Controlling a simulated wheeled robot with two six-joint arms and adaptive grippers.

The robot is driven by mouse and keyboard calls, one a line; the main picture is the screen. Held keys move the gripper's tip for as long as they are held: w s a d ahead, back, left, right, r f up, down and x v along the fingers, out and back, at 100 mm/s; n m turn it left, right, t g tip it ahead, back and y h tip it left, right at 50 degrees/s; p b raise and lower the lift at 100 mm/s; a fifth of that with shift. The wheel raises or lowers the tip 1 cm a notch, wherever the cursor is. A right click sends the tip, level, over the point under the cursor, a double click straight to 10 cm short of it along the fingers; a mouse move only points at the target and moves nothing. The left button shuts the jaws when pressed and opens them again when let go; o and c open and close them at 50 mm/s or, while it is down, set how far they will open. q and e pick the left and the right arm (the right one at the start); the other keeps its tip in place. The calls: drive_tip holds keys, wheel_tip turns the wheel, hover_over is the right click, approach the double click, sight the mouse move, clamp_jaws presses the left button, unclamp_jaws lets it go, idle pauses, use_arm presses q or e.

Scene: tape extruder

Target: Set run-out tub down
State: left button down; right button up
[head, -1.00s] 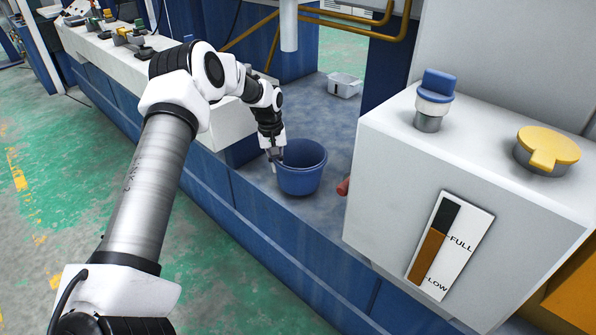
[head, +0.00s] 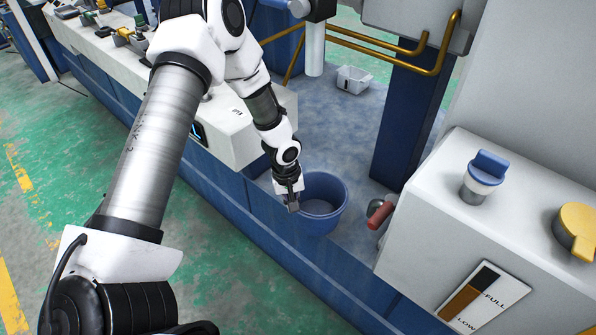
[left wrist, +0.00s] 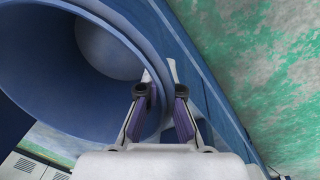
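The run-out tub is a round blue tub (head: 333,218), empty inside as far as I can see. In the head view it is upright at the front edge of the machine's blue deck (head: 335,125); whether its base touches the deck I cannot tell. My left gripper (head: 292,203) is at the tub's near left rim. In the left wrist view the tub (left wrist: 45,65) fills the upper left, and my left gripper's fingers (left wrist: 160,78) straddle its rim, one inside and one outside, closed on the wall. My right gripper is not in view.
A white pipe (head: 315,50) hangs above the deck, with a small white bin (head: 353,80) behind. A red handle (head: 380,216) sticks out just right of the tub. A white housing (head: 425,225) with a level gauge (head: 483,298) stands at right. Deck behind the tub is clear.

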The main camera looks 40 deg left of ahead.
use_arm(q)
drive_tip(key=w+a+f+b, duration=0.1)
drive_tip(key=w+a+b, duration=0.1)
drive_tip(key=w+a, duration=0.1)
drive_tip(key=w+a+f+b, duration=0.2)
drive_tip(key=w+a, duration=0.2)
drive_tip(key=w+a+f+b, duration=0.2)
drive_tip(key=w+a, duration=0.1)
drive_tip(key=w, duration=0.1)
drive_tip(key=shift+w+a, duration=0.15)
drive_tip(key=shift+a, duration=0.05)
drive_tip(key=shift+f, duration=0.1)
drive_tip(key=c, duration=1.3)
unclamp_jaws()
drive_tip(key=r+p, duration=0.1)
drive_tip(key=r, duration=0.3)
drive_tip(key=r+p, duration=0.1)
drive_tip(key=r, duration=0.3)
drive_tip(key=s+a+r+p, duration=0.1)
drive_tip(key=r, duration=0.3)
drive_tip(key=shift+p, duration=0.35)
